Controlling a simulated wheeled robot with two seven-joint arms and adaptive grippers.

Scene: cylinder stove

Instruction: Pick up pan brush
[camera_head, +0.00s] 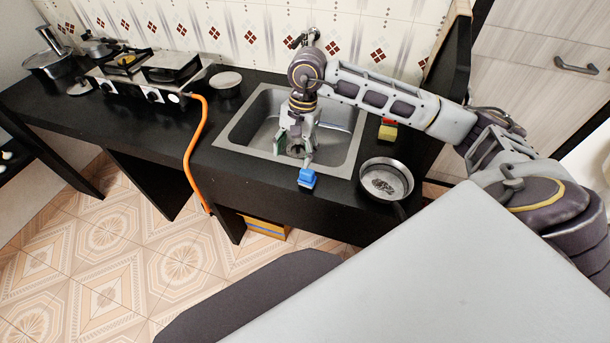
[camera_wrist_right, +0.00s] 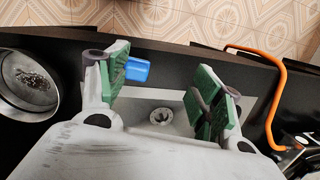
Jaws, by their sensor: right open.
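The pan brush, which I take to be the blue object (camera_head: 307,178), lies on the black counter at the front edge of the sink. My right gripper (camera_head: 294,150) points down over the sink. Its green-padded fingers (camera_wrist_right: 160,92) are spread wide with nothing between them but the sink and its drain. Whether a finger touches the brush I cannot tell. My left gripper does not show.
The sink (camera_head: 233,130) is set in the black counter. A dirty pan (camera_head: 386,181) stands right of it, and a yellow and red sponge (camera_head: 387,131) lies behind that pan. An orange hose (camera_head: 189,150) hangs from the stove (camera_head: 150,75) at left.

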